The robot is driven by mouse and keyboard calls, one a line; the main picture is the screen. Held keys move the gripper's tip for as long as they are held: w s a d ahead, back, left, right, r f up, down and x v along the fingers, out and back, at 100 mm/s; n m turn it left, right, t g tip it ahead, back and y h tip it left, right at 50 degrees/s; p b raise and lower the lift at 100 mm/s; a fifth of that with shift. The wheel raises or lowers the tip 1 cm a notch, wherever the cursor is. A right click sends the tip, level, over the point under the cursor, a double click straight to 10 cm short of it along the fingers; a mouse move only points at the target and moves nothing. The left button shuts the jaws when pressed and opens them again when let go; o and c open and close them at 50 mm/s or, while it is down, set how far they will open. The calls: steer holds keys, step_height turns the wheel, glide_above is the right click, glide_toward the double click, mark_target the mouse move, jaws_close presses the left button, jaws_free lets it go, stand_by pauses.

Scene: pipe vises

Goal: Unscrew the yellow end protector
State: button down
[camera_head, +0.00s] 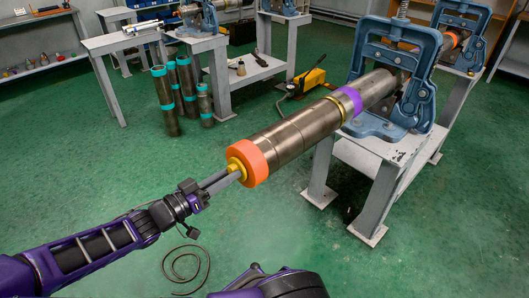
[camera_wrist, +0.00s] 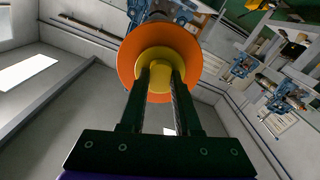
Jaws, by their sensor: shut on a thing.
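The yellow end protector (camera_head: 235,161) sits in the near end of the grey-brown pipe (camera_head: 290,132), inside an orange ring (camera_head: 255,164). In the wrist view the protector (camera_wrist: 158,53) is a yellow disc with a raised middle, and the orange ring (camera_wrist: 126,65) surrounds it. My gripper (camera_head: 236,174) comes from the lower left, roughly in line with the pipe. In the wrist view its two fingers (camera_wrist: 161,72) are shut on the protector's raised middle. The contact faces are hidden.
The pipe runs through a blue vise (camera_head: 424,98) on a grey bench (camera_head: 382,158), with a purple band (camera_head: 348,101) near it. Several pipes with teal bands (camera_head: 164,97) stand on the floor behind. A black cable (camera_head: 185,264) lies below my arm.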

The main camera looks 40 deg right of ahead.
steer(key=n+p, duration=0.2)
steer(key=n, duration=0.1)
steer(key=n+p, duration=0.1)
steer(key=shift+r+n, duration=0.3)
steer(key=n+p, duration=0.3)
steer(key=shift+n, duration=0.3)
steer(key=n+p, duration=0.2)
steer(key=n, duration=0.2)
steer(key=shift+f, duration=0.1)
steer(key=shift+f+n+p, duration=0.25)
steer(key=shift+n+p, duration=0.05)
steer(key=shift+n, duration=0.4)
steer(key=shift+r, duration=0.1)
steer(key=n+p, duration=0.2)
steer(key=shift+r+n, duration=0.15)
steer(key=shift+n, duration=0.25)
steer(key=n, duration=1.1)
steer(key=shift+a+f+g, duration=0.1)
steer(key=shift+f+g, duration=0.15)
steer(key=shift+g, duration=0.05)
